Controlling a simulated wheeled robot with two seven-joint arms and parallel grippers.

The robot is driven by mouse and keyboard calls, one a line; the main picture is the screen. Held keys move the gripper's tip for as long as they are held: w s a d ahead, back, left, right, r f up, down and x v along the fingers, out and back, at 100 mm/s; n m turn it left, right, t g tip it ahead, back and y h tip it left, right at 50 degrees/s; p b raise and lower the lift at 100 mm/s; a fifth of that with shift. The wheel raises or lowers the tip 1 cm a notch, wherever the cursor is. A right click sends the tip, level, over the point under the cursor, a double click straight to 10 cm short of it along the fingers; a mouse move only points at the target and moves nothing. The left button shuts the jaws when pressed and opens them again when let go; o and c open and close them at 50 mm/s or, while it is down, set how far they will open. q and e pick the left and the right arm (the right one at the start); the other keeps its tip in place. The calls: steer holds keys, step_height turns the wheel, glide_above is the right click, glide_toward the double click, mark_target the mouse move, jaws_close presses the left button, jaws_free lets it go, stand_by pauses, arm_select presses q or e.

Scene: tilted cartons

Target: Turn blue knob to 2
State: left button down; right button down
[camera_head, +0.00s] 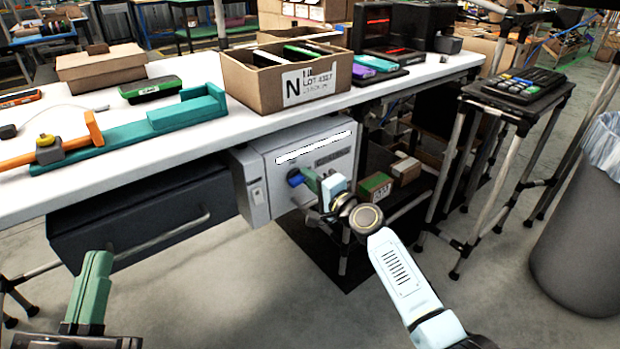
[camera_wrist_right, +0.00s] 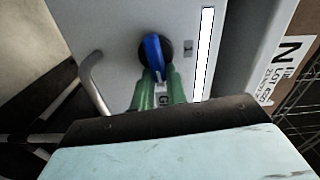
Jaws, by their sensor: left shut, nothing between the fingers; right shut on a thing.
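The blue knob (camera_head: 295,177) is on the front of a grey box (camera_head: 262,172) mounted under the white table. In the right wrist view the blue knob (camera_wrist_right: 155,58) sits on a round black base. My right gripper (camera_head: 306,178) reaches the box front, its green fingers shut on the knob's near end; it also shows in the right wrist view (camera_wrist_right: 158,88). Part of the knob is hidden between the fingers. The number it points at cannot be read. My left gripper (camera_head: 92,290) is shut and empty at the lower left, well away from the box.
A dark drawer with a bar handle (camera_head: 160,240) hangs left of the grey box. The white table (camera_head: 210,145) above holds a labelled carton (camera_head: 285,80) and a teal fixture (camera_head: 185,112). A side stand (camera_head: 515,90) and a grey bin (camera_head: 590,220) are right.

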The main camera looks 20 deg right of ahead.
steer(key=shift+f+m, duration=0.2)
steer(key=shift+m, duration=0.5)
arm_select(q)
steer(key=shift+w+f, duration=0.1)
arm_select(e)
steer(key=c, duration=1.4)
jaws_free()
